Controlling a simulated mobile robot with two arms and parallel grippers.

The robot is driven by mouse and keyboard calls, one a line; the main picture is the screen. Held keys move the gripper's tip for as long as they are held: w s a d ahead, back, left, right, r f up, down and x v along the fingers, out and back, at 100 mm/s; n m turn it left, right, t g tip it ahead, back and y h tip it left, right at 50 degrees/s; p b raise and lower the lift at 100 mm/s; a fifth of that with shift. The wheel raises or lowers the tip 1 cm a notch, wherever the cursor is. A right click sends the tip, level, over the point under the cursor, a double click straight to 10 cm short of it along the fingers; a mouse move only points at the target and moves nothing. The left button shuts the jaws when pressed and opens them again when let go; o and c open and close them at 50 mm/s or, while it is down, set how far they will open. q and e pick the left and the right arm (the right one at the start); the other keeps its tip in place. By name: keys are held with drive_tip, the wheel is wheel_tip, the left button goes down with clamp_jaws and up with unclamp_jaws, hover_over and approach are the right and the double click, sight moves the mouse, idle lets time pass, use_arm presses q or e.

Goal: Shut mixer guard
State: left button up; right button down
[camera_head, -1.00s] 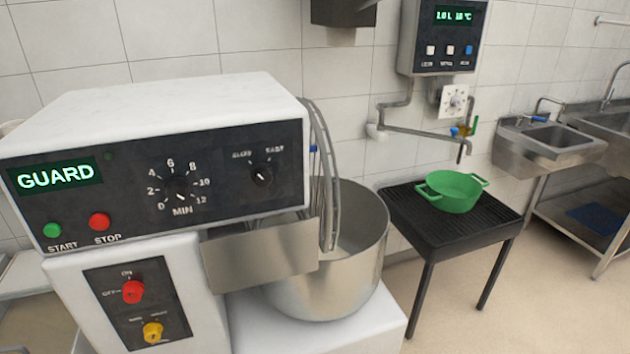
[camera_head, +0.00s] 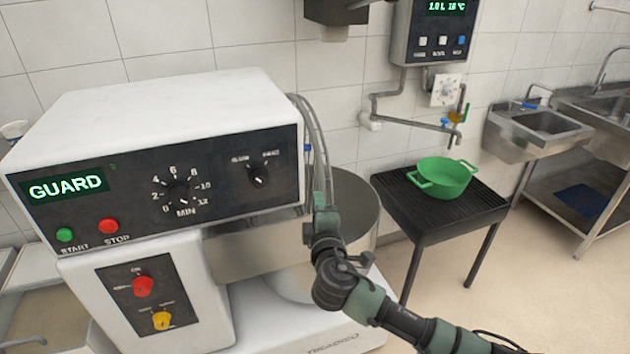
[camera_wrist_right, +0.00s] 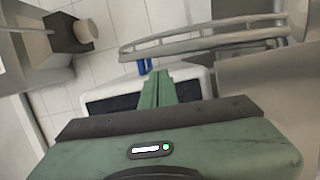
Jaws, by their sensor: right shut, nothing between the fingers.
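The mixer (camera_head: 180,110) fills the left of the head view, and its display reads GUARD in green. The wire guard (camera_head: 314,135) stands upright beside the mixer head's right side, above the steel bowl (camera_head: 360,205). It also shows as curved bars in the right wrist view (camera_wrist_right: 200,40). My right gripper (camera_head: 320,198) is shut and empty, in front of the guard's lower part and the bowl. In the right wrist view its fingers (camera_wrist_right: 157,88) are together, with the bars beyond their tips. I cannot tell whether they touch. My left gripper is out of view.
A green pot (camera_head: 443,180) stands on a black slatted stand (camera_head: 440,222) to the right of the mixer. A water meter (camera_head: 435,32) and its pipes are on the wall above. Steel sinks (camera_head: 540,130) stand farther right. Floor is clear in front of them.

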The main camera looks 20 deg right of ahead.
sight(315, 184)
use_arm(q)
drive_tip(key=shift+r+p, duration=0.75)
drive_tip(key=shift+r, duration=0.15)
use_arm(e)
drive_tip(key=x, duration=0.7)
drive_tip(key=shift+w+f, duration=0.1)
drive_tip(key=shift+w, duration=0.3)
drive_tip(key=shift+d, duration=0.1)
